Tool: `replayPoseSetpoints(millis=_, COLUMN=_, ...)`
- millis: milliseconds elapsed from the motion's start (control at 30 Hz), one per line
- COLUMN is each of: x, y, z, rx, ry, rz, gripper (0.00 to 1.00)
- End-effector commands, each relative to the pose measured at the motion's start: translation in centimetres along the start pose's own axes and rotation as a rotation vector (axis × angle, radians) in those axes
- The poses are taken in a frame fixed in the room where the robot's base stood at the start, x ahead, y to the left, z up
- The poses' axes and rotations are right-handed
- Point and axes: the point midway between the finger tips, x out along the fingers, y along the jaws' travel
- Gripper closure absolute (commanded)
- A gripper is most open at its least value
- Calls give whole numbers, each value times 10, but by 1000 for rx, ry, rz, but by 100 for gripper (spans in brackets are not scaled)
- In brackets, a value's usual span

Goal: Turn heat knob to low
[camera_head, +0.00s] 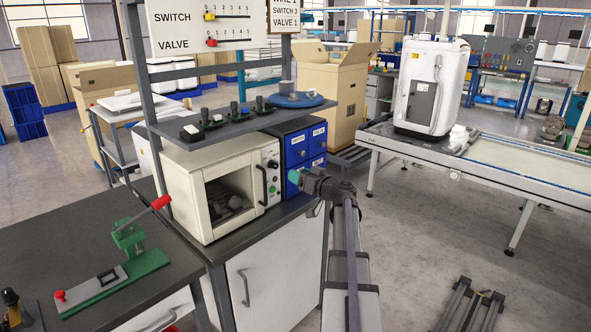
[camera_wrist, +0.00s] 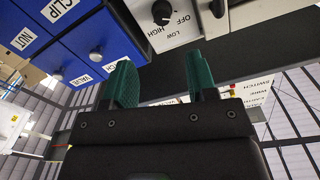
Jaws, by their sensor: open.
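The heat knob (camera_wrist: 162,12) is a black dial on a pale panel at the top of the wrist view, with OFF, HIGH and LOW printed beside it. I cannot clearly tell which mark it points to. The panel belongs to a cream oven (camera_head: 185,192) on the bench, with its controls at its right side in the head view. My gripper (camera_wrist: 160,85) has green fingers spread apart with nothing between them. It is apart from the knob. In the head view, my gripper (camera_head: 294,175) is in front of the blue drawers, right of the oven.
Blue labelled drawers (camera_head: 292,183) stand right beside the oven. A second dark knob (camera_wrist: 217,8) is near the heat knob. A dark shelf (camera_head: 225,124) with small parts hangs above the oven. A green lever press (camera_head: 120,280) is at the left. Open floor lies to the right.

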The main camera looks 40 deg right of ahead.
Motion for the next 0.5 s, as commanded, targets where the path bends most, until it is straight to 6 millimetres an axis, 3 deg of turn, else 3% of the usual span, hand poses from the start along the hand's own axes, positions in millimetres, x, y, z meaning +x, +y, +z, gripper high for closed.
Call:
replayPoseSetpoints(millis=167, x=7, y=0, z=0, rx=-5, ry=-3, rz=-4, gripper=48)
replayPoseSetpoints(millis=500, x=82, y=0, z=1, rx=-3, ry=-4, rz=-6, gripper=48)
